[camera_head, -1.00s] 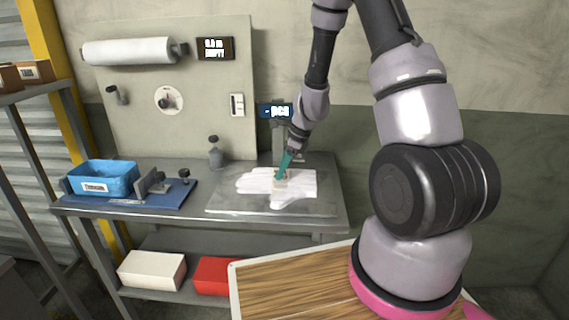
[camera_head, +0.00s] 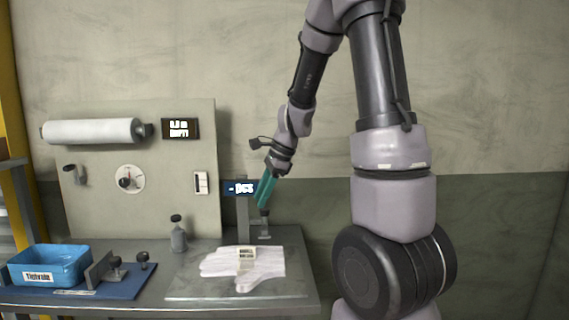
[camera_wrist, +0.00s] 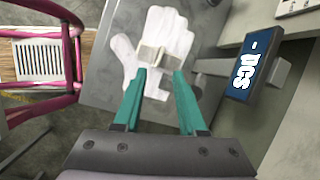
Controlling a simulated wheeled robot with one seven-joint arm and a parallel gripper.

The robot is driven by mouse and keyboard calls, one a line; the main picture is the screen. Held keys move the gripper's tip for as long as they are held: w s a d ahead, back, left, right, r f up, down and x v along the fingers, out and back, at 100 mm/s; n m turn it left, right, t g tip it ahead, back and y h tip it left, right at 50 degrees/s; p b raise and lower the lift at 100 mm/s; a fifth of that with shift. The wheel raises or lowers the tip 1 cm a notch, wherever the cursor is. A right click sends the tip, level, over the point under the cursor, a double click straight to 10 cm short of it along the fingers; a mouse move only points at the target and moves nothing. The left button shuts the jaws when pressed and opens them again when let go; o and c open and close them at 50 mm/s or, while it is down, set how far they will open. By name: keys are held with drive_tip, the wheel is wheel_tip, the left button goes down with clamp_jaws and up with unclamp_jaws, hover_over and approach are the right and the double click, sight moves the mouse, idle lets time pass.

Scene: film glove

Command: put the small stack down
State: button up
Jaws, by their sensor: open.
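The small stack of white gloves (camera_head: 222,264) lies flat on a grey plate (camera_head: 190,290) on the bench in the head view. A small beige labelled band or tag (camera_head: 247,254) sits on it. The gloves (camera_wrist: 172,28) and the tag (camera_wrist: 152,54) also show in the wrist view, beyond the fingertips. My gripper (camera_head: 264,208), with teal fingers, is raised above the gloves, clear of them. In the wrist view my gripper (camera_wrist: 160,75) has its two fingers spread with nothing between them.
A small "pcs" display (camera_head: 241,188) on a post stands close beside my gripper, behind the plate. A bottle (camera_head: 178,236), a blue bin (camera_head: 50,266) and a clamp-like fixture (camera_head: 100,270) on a blue mat are to the left. A panel with a white roll (camera_head: 92,131) stands behind.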

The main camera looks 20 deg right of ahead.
drive_tip(key=s+d+r+n+t+h, duration=0.1)
drive_tip(key=s+r+n+t, duration=0.4)
drive_tip(key=s+r+n, duration=0.9)
drive_tip(key=s+r+h, duration=0.1)
drive_tip(key=s+r, duration=0.2)
drive_tip(key=s, duration=0.1)
drive_tip(key=shift+s+d+r, duration=0.2)
drive_tip(key=shift+d, duration=0.2)
